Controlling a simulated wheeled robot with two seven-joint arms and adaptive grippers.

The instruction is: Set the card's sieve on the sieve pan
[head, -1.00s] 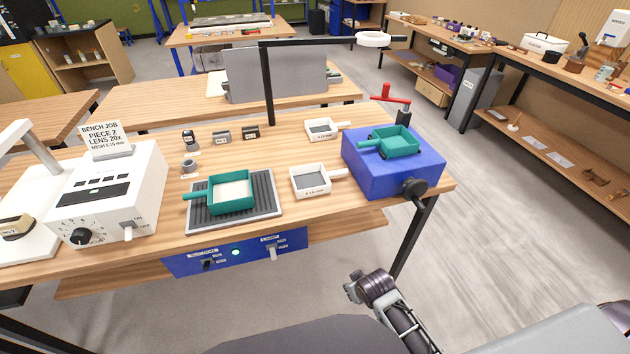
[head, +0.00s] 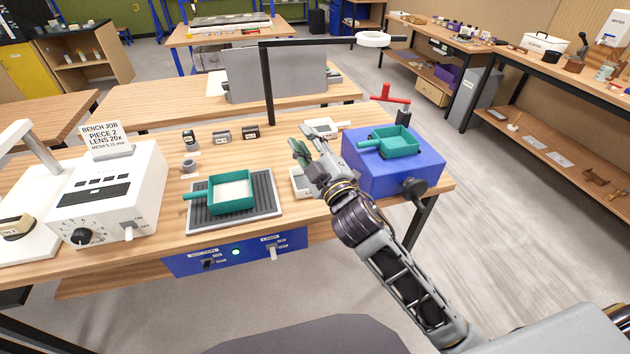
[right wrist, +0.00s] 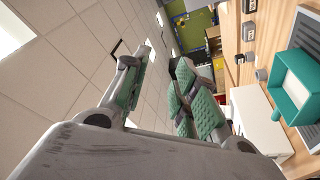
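The card (head: 101,134) reads piece 2, lens 20x and a mesh that looks like 0.15 mm. A white sieve with a handle (head: 298,183) lies on the bench, mostly hidden behind my right gripper. A second white sieve (head: 322,126) lies farther back; its label is unreadable now. A green handled pan (head: 231,206) with a pale inside sits on a grey ribbed mat. Another green handled tray (head: 397,155) sits on a blue block; I cannot tell which is the sieve pan. My right gripper (head: 309,148) is open and empty above the front sieve; its spread fingers show in the right wrist view (right wrist: 165,95).
A white control box (head: 108,195) stands at the left, with several small dark items (head: 222,136) near the bench middle. The blue block (head: 370,178) with a side knob fills the right end. A black post (head: 267,90) rises at the back edge.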

